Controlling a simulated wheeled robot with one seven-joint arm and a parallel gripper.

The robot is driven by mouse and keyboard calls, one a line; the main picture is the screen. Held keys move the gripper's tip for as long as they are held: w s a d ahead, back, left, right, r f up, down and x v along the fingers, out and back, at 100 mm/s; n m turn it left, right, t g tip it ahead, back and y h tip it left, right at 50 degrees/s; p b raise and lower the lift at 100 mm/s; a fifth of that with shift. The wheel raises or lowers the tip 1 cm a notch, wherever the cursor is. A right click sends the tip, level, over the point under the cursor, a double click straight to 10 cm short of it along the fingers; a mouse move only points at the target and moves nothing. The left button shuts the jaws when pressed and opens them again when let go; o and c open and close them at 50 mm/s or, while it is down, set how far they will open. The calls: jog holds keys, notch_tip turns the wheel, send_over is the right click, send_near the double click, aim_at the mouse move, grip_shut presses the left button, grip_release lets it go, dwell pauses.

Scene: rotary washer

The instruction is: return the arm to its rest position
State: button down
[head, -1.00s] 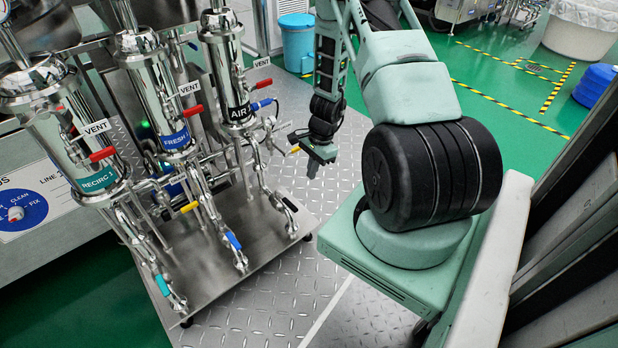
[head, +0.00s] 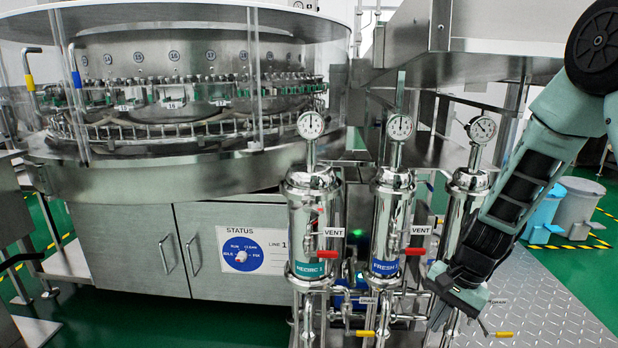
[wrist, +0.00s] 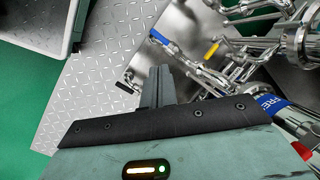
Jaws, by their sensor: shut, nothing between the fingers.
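My arm (head: 525,170) comes in from the right in the head view and hangs down in front of the third filter housing (head: 468,185), partly hiding it. My gripper (head: 443,316) is at the arm's lower end, pointing down near the pipes and valves. In the wrist view the two grey fingers (wrist: 157,86) are together with nothing between them. Diamond-plate floor and pipework show beyond them.
Housings RECIRC 1 (head: 312,222) and FRESH (head: 392,225) stand left of my gripper, with red vent handles. A yellow-handled valve (wrist: 211,50) is close in the wrist view. The rotary washer (head: 180,110) stands behind left. Diamond-plate floor (head: 555,300) at right is open.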

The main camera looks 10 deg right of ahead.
jog(key=s+a+r+n, duration=0.5)
jog(key=a+r+n, duration=0.15)
jog(key=a, duration=0.45)
jog(key=s+a+r+n+h, duration=0.1)
jog(key=s+a+r+n, duration=0.3)
jog(key=s+n, duration=0.3)
jog(key=s+a+r+n+h, duration=0.2)
jog(key=s+a+r+n, duration=0.25)
jog(key=s, duration=0.45)
notch_tip(320, 180, up, 34)
jog(key=p, duration=3.5)
jog(key=shift+r, duration=0.15)
jog(key=shift+s+a, duration=0.1)
